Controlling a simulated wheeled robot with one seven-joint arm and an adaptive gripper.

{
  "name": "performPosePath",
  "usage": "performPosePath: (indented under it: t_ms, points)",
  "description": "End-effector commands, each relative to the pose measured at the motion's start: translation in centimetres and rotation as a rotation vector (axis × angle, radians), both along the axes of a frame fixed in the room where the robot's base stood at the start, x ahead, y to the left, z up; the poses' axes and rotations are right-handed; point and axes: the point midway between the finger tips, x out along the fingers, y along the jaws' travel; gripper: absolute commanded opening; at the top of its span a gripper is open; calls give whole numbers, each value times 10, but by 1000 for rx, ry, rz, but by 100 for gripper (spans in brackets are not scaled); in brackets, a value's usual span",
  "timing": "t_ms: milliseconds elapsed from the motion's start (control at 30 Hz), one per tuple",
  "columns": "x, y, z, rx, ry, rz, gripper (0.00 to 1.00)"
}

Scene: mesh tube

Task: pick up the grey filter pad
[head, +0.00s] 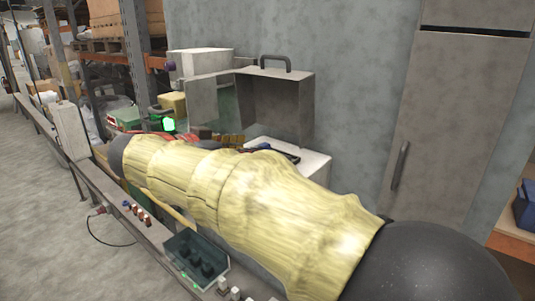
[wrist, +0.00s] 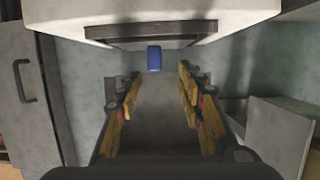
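My gripper (wrist: 158,88) shows in the wrist view with its two yellow-padded fingers wide apart, one on each side. I see nothing clamped between them. I cannot pick out the grey filter pad for certain in either view. A plain grey surface (wrist: 160,112) fills the space between the fingers, and I cannot tell what it is. A small blue object (wrist: 154,58) is beyond the fingertips, just below a pale housing with a dark-framed slot (wrist: 150,32). In the head view my yellow-sleeved arm hides much of the work area.
A grey open case or lid with a handle (head: 275,98) stands behind my arm. A white-topped unit (head: 312,165) is beside it. A tall grey cabinet (head: 440,130) is at the right. A dark tray (head: 195,262) sits on the near ledge, and open floor lies at left.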

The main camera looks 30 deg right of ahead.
Motion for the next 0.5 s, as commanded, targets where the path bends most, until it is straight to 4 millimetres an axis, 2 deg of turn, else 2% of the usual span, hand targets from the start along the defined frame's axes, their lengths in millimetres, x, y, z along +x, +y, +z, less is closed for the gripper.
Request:
performPosePath:
  t_ms: [500]
  points:
    - [12,-59,-18,0,5,-2,38]
